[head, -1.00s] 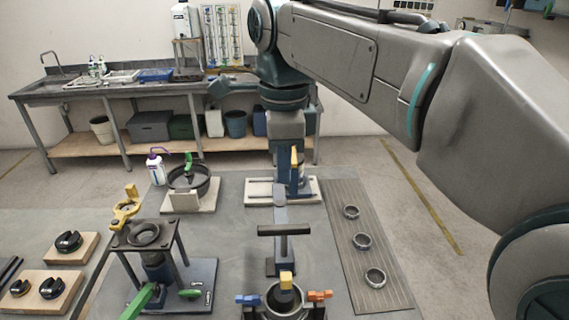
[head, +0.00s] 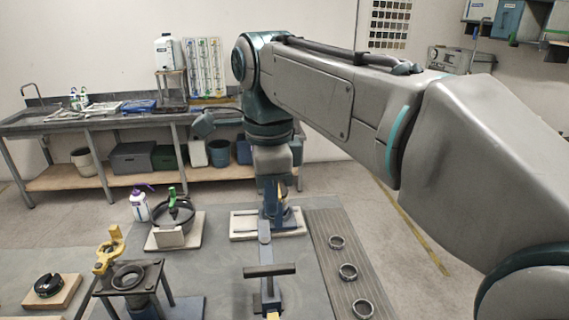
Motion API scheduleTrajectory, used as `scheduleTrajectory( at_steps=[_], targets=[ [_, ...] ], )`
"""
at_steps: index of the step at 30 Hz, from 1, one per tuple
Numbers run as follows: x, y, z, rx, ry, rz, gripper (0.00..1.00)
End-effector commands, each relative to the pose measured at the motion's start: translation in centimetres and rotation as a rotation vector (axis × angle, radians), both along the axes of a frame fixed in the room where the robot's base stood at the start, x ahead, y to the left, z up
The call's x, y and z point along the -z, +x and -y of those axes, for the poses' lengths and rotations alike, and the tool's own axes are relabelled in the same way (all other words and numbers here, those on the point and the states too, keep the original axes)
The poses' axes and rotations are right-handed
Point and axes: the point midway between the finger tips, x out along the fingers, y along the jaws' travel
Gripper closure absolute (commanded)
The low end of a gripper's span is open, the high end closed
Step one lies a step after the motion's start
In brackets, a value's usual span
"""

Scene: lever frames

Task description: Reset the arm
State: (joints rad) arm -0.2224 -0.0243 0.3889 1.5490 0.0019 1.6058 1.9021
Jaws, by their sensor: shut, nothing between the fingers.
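My arm reaches in from the right and bends down at the wrist. My gripper (head: 272,212) points down near the middle of the picture, in front of a pale fixture board (head: 243,226) with blue parts. Its fingers are small and partly merge with the fixture behind them, but they look shut and empty. I cannot tell whether they touch anything. Below the gripper is a lever with a black T-shaped crossbar (head: 270,270) on a blue-grey stem. A yellow lever (head: 108,252) sits on a dark stand at the lower left. A green-handled pan-like valve (head: 172,212) stands left of the gripper.
Three metal rings (head: 347,271) lie on a ribbed strip at the right. A white bottle with a purple top (head: 140,208) stands beside the pan-like valve. A black part on a wooden block (head: 50,290) is at the lower left. A long bench (head: 100,122) runs along the back wall.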

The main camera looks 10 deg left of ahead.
Motion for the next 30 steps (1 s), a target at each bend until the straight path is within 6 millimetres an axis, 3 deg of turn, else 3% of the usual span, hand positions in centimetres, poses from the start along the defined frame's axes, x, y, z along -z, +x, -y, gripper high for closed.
scheduleTrajectory(
  at_steps=[11, 21, 30],
  targets=[
    [7.7, -1.0, 9.2, -0.467, -0.043, 0.122, 1.0],
    [16.1, -4.6, 17.8, -0.95, -0.135, 0.222, 1.0],
    [21.3, -7.6, 21.5, -1.241, -0.215, 0.269, 1.0]
  ],
)
